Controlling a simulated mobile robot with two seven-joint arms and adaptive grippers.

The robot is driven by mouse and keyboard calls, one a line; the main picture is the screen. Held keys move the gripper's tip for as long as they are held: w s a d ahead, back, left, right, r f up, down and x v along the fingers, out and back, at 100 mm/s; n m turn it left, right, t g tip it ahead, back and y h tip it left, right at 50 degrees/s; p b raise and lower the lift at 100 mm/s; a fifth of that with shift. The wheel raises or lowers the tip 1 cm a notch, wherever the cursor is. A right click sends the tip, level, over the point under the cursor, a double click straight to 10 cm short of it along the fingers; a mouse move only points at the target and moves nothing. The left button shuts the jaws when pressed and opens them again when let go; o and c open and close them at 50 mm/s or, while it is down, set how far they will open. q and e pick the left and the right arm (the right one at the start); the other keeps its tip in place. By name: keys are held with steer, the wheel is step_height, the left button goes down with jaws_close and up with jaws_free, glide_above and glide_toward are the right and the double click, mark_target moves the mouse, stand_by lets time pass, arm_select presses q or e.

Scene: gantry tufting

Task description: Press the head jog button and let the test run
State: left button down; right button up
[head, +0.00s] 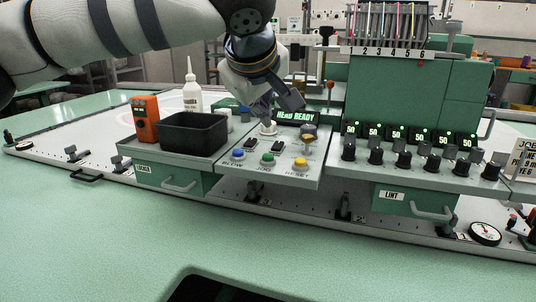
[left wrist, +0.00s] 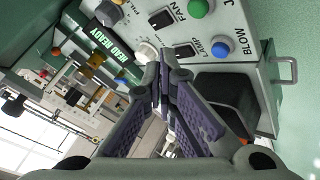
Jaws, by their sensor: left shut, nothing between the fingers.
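The control panel (head: 285,178) carries a green button (head: 268,159) with the label JOG below it, between a blue button (head: 237,154) and a yellow button (head: 301,164). The green button also shows at the top edge in the left wrist view (left wrist: 198,8). A small display (head: 296,116) behind the buttons reads HEAD READY. My left gripper (head: 270,119) is shut and empty. It is over the back of the panel, close to a pale round knob (left wrist: 147,52), behind the green button; I cannot tell whether it touches the knob. My right gripper is in neither view.
A black bin (head: 192,134), an orange device (head: 146,118) and a white bottle (head: 192,90) stand left of the panel. A green machine head (head: 415,100) with a row of black knobs stands to the right. The green surface in front is clear.

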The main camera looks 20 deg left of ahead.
mark_target(264, 155)
arm_select(q)
steer(key=shift+f, duration=2.05)
steer(key=shift+f, duration=0.45)
steer(key=shift+f, duration=0.55)
stand_by(0.5)
steer(key=shift+r, duration=1)
steer(key=shift+r, duration=0.1)
steer(key=shift+r, duration=2.4)
